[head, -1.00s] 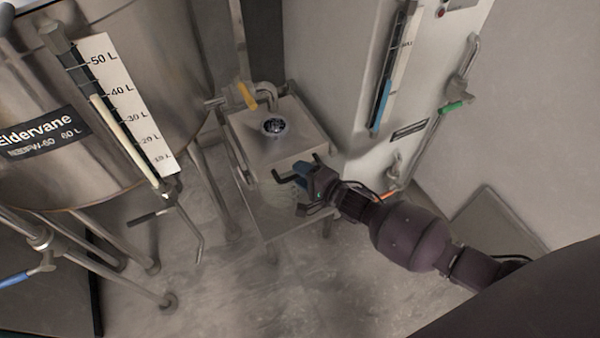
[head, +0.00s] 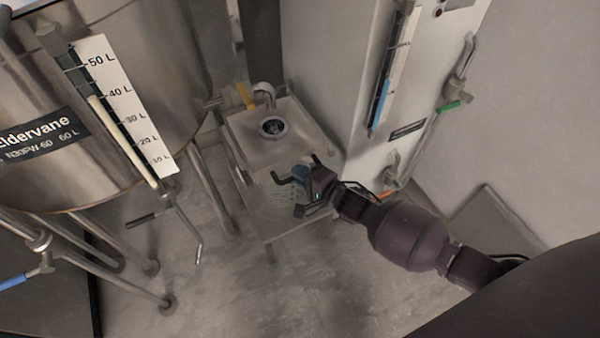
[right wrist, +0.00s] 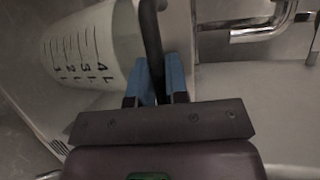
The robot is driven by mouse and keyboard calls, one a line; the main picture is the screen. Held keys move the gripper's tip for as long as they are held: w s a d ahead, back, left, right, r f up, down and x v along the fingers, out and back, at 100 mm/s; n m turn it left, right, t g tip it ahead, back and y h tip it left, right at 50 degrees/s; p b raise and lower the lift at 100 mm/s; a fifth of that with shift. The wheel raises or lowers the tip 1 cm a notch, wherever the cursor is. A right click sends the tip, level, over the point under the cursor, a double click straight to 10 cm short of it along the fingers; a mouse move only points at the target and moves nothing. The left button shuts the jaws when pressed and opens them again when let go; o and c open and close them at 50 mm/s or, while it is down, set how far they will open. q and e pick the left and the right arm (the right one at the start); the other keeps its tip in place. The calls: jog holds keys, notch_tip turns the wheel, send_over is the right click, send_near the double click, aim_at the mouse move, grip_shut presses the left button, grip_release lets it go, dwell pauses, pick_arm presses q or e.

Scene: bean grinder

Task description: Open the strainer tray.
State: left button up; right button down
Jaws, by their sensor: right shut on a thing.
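My right gripper (head: 302,174) is at the front of a small steel stand (head: 262,151). It is shut on a dark bar handle (head: 282,181). In the right wrist view, the blue fingers of the right gripper (right wrist: 156,78) close around this black handle (right wrist: 151,35). My left gripper is not in view.
A round drain opening (head: 272,128) is in the stand's top. A yellow-handled valve (head: 245,96) is behind it. A large steel tank (head: 130,120) stands left, a white cabinet (head: 365,150) right. A clear marked jug (right wrist: 90,50) shows beside the handle.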

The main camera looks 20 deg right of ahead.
pick_arm(q)
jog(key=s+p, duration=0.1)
jog(key=p, duration=0.1)
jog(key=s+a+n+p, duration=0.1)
jog(key=p, duration=0.2)
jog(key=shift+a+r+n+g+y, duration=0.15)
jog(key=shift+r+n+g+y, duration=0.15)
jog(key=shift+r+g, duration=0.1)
pick_arm(e)
jog(key=s, duration=1.8)
jog(key=shift+s+d, duration=0.3)
jog(key=shift+d, duration=0.05)
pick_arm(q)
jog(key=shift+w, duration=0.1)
pick_arm(e)
jog(key=c, duration=1.1)
grip_release()
jog(key=shift+c, duration=0.2)
pick_arm(q)
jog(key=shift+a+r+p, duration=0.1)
jog(key=shift+p, duration=0.6)
pick_arm(e)
jog(key=v, duration=0.7)
jog(key=shift+s, duration=0.25)
